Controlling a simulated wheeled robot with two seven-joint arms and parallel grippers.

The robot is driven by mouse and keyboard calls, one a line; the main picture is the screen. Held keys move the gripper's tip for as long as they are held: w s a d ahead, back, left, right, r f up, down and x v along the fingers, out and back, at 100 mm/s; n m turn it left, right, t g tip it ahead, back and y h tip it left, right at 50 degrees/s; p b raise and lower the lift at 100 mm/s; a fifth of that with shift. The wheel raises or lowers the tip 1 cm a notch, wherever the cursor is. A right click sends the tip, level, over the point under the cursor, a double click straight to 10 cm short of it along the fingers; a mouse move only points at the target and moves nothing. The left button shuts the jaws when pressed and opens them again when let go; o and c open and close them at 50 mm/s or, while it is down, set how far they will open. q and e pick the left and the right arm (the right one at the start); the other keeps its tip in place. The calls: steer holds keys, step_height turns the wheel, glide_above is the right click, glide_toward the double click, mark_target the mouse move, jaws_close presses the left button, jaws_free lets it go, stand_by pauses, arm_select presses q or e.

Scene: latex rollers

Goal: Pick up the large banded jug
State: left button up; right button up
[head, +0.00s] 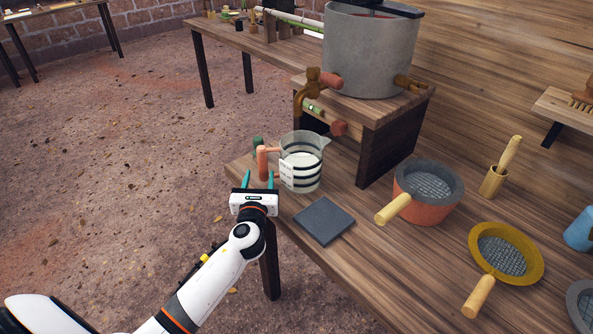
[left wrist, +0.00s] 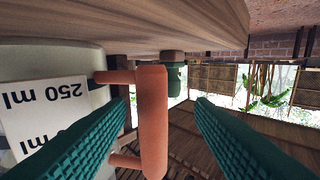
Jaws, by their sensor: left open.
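The large banded jug (head: 304,166) is clear with dark bands and an orange handle (head: 262,163). It stands upright near the left edge of the wooden table. My left gripper (head: 259,178) is open at the handle side of the jug. In the left wrist view the handle (left wrist: 152,125) stands between the two teal fingers, nearer the left one, with a visible gap to the right one. The jug's white label (left wrist: 45,110) reads "250 ml" upside down there. I cannot tell whether either finger touches the handle. My right gripper is not in view.
A dark square slab (head: 324,220) lies just right of the jug. A grey vat (head: 370,55) with a tap stands on a wooden stand (head: 390,135) behind it.

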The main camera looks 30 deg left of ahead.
mark_target(264, 162)
arm_select(q)
steer(key=shift+w+a+r, duration=0.2)
steer(key=shift+w, duration=0.35)
steer(key=x, duration=0.4)
steer(key=shift+w+d+r, duration=0.1)
steer(key=shift+w, duration=0.3)
jaws_close()
steer(key=shift+r, duration=0.15)
